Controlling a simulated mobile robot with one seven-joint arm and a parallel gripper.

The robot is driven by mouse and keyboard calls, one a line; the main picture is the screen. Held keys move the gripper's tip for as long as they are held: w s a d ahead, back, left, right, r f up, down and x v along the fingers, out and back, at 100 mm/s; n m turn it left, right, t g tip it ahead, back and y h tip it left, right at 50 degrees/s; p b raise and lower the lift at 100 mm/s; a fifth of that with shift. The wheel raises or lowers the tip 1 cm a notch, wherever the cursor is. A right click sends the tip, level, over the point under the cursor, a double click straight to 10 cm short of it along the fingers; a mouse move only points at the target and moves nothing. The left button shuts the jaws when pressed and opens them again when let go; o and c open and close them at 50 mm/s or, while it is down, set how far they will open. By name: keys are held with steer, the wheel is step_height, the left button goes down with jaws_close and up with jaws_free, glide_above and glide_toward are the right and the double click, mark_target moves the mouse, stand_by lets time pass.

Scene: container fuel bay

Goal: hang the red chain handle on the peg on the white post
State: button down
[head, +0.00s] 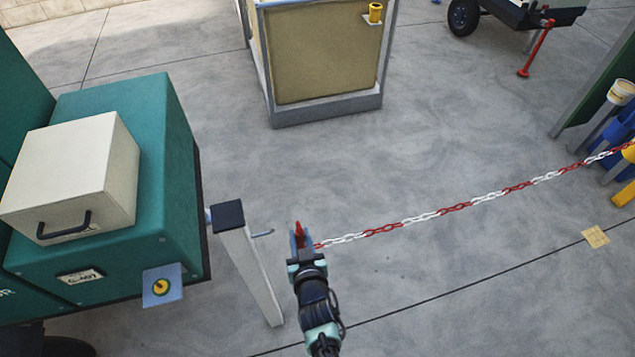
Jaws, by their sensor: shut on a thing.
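The red chain handle (298,228) is at the tip of my gripper (299,240), which is shut on it. A red and white chain (455,207) runs from the handle to the right edge of the picture. The white post (250,262) with a dark cap stands just left of my gripper. The peg (262,233) sticks out from the post's right side near its top. The handle is right of the peg and apart from it in the picture; the depth between them I cannot tell. The gripper's fingers partly hide the handle.
A green machine (177,170) with a cream box (85,175) on it stands at the left, close to the post. A tan cabinet (325,55) stands at the back. A trailer (510,12) is at the far right. Bare concrete lies between.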

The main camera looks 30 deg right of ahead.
steer(key=d+h, duration=0.1)
steer(key=d, duration=0.4)
steer(key=shift+m, duration=0.3)
steer(key=a+b, duration=0.1)
steer(key=b, duration=0.2)
steer(key=w+a+f+b, duration=0.1)
steer(key=a+b, duration=0.1)
steer(key=w+a+b, duration=0.1)
steer(key=b, duration=0.2)
steer(key=shift+a+f+b, duration=0.15)
steer(key=shift+f+b, duration=0.15)
steer(key=shift+b, duration=0.05)
steer(key=a+b, duration=0.2)
steer(key=a, duration=0.1)
steer(key=shift+w+r+b, duration=0.15)
steer(key=shift+w+b, duration=0.2)
steer(key=shift+w, duration=0.05)
steer(key=shift+a+b, duration=0.2)
steer(key=shift+b, duration=0.25)
steer(key=shift+w+a+b, duration=0.15)
steer(key=shift+a+b, duration=0.35)
steer(key=shift+a, duration=0.2)
stand_by(0.5)
